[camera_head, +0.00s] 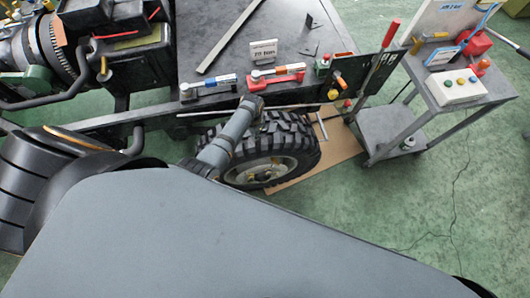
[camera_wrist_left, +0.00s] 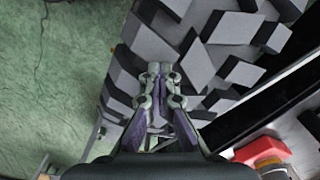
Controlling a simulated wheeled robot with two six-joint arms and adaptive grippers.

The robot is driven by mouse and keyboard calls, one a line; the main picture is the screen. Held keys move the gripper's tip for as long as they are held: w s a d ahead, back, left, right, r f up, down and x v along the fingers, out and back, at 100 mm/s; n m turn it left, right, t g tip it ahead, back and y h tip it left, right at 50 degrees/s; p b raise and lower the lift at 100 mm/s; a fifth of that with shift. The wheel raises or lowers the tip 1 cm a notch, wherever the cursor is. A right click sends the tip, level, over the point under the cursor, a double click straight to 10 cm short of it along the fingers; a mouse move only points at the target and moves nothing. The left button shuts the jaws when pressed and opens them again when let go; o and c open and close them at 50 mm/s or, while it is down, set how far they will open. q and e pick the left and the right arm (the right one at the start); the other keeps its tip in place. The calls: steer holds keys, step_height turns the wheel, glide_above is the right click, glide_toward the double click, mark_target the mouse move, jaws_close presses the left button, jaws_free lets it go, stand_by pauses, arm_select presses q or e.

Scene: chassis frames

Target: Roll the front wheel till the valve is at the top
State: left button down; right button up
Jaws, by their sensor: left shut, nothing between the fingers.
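The front wheel (camera_head: 295,134) has a black, chunky-treaded tyre and a pale rim (camera_head: 258,172); it stands upright under the chassis frame. My left arm reaches across its left side, and its end is at the top of the tyre. In the left wrist view the left gripper (camera_wrist_left: 160,70) is shut and empty, with its fingertips at the tread blocks (camera_wrist_left: 235,72). I cannot tell whether they touch. The valve is too small to make out on the rim, part of which my arm hides. My right gripper is not in view.
A grey trolley (camera_head: 437,92) with a button box stands at the right. A brown board (camera_head: 335,150) lies under the wheel. Green floor is open at lower right.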

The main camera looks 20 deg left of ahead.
arm_select(q)
steer(key=shift+s+a+f+p, duration=0.1)
steer(key=shift+s+a+p, duration=0.45)
steer(key=shift+s+a, duration=0.25)
steer(key=shift+a, duration=0.1)
steer(key=shift+s+a, duration=0.1)
steer(key=shift+a, duration=0.15)
steer(key=shift+s+a+f+p, duration=0.15)
steer(key=shift+s+a+p, duration=0.6)
steer(key=shift+a, duration=0.2)
